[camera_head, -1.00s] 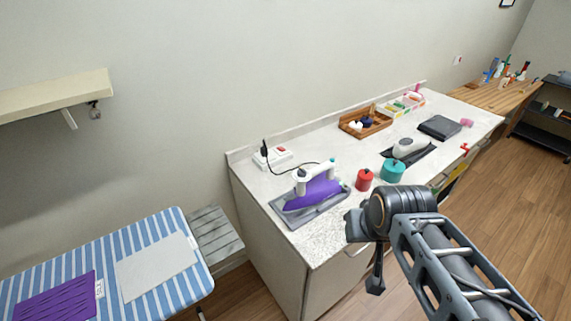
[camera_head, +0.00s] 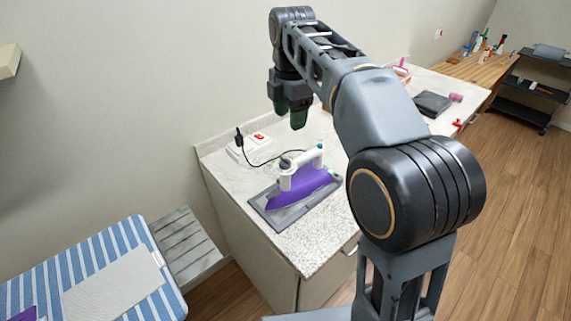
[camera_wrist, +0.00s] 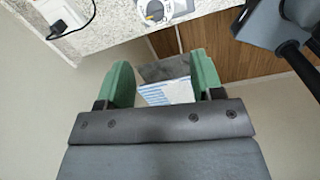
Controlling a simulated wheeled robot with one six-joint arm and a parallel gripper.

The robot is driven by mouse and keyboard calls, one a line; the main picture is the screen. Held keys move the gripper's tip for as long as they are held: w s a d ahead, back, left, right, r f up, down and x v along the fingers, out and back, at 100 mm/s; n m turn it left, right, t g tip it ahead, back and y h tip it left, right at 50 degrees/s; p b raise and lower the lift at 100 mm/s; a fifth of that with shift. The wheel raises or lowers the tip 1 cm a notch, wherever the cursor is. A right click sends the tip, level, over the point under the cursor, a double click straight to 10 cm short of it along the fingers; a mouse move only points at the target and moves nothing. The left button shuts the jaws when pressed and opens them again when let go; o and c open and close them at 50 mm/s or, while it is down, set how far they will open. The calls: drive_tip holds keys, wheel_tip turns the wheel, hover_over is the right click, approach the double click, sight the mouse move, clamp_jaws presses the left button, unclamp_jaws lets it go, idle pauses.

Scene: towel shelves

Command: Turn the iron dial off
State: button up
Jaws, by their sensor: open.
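The purple and white iron (camera_head: 305,184) stands on a grey rest (camera_head: 262,204) on the speckled counter. A small dark round part, likely its dial (camera_head: 285,163), sits at the left end of the handle. In the wrist view only a piece of the iron (camera_wrist: 180,8) shows at the top edge, with a round grey dial (camera_wrist: 154,10) bearing a yellow mark. My gripper (camera_head: 289,110) is above and behind the iron, pointing down, apart from it. In the wrist view its green fingers (camera_wrist: 162,78) are spread and empty.
A white power box (camera_head: 250,148) with a red switch and a plugged black cord stands behind the iron. The striped ironing board (camera_head: 95,265) is at lower left. My arm hides much of the counter's right part. A dark folded cloth (camera_head: 433,103) lies farther right.

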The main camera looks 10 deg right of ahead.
sight(285, 159)
drive_tip(key=f, duration=0.4)
drive_tip(key=f+n+b, duration=0.1)
drive_tip(key=f, duration=0.4)
drive_tip(key=w+a+f+n, duration=0.1)
drive_tip(key=f, duration=0.4)
drive_tip(key=shift+b, duration=0.35)
drive_tip(key=shift+c, duration=0.3)
drive_tip(key=c, duration=0.9)
